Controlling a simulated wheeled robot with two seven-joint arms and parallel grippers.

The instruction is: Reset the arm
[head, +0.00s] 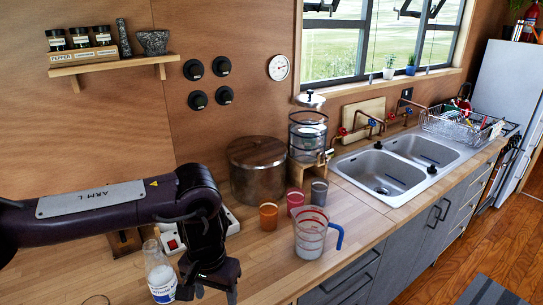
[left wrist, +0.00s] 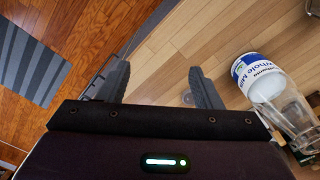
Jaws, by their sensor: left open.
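My left arm comes in from the left in the head view, bent down over the wooden counter (head: 265,262). Its gripper (head: 207,292) points down close to the counter's front left part, just right of a milk bottle (head: 160,278). In the left wrist view the gripper (left wrist: 155,85) has its two fingers spread apart with nothing between them. The milk bottle (left wrist: 262,85) with a blue and white label lies outside the fingers, to the right. My right gripper is in neither view.
A measuring cup (head: 310,238) with a blue handle, an orange cup (head: 268,217), other small cups and a large pot (head: 257,170) stand right of the arm. A white switch box (head: 172,240) is behind it. The double sink (head: 385,172) is farther right.

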